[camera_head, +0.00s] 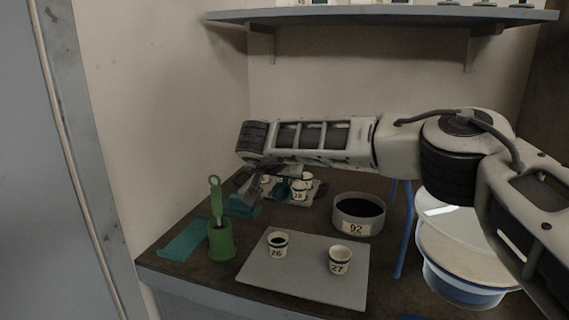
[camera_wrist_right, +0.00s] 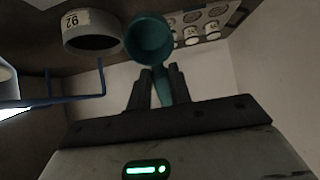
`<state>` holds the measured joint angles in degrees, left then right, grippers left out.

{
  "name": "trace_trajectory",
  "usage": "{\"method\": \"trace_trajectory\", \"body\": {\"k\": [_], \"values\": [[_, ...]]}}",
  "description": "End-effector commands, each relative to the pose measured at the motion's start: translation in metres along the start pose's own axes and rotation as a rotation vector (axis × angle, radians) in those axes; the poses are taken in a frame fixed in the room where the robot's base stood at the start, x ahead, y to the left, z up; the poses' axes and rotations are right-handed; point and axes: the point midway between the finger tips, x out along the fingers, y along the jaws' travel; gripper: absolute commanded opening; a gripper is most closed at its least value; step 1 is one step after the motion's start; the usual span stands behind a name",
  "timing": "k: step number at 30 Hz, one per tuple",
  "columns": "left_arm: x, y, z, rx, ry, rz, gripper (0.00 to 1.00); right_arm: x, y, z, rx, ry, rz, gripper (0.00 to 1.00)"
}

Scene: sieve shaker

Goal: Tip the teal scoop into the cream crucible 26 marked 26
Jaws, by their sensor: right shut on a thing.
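The cream crucible 26 (camera_head: 278,245) stands upright on a grey plate (camera_head: 305,284), left of crucible 27 (camera_head: 340,260). Its inside looks dark. My right gripper (camera_wrist_right: 160,88) is shut on the scoop's handle, with the scoop's cup (camera_wrist_right: 150,42) beyond the fingertips in the right wrist view. The cup is apart from crucible 26, behind it. I cannot tell what the cup holds. My left gripper is not in view.
A grey bowl marked 92 (camera_head: 359,222) stands behind the plate. A green holder with a handled tool (camera_head: 221,240) and a teal mat (camera_head: 184,239) are at left. A blue stand leg (camera_head: 405,235) and a pale pan (camera_head: 465,250) are at right. A shelf (camera_head: 380,16) hangs above.

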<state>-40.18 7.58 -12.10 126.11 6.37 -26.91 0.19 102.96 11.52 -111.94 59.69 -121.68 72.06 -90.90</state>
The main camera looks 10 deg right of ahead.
Motion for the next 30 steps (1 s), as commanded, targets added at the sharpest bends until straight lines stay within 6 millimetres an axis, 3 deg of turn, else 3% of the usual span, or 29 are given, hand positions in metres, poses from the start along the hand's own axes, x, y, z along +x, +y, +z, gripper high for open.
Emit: {"method": "trace_trajectory", "body": {"k": [4,8,18,30], "values": [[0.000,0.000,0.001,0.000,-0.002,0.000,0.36,0.000,0.000,0.000,0.000,0.000,0.000,0.02],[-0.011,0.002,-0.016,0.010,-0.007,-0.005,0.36,-0.003,0.000,-0.007,0.001,-0.044,0.003,0.02],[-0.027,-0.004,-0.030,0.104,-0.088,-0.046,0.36,0.006,0.000,-0.010,0.009,-0.306,0.005,0.02],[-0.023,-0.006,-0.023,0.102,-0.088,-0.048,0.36,0.015,0.000,-0.004,0.003,-0.400,0.002,0.02]]}}
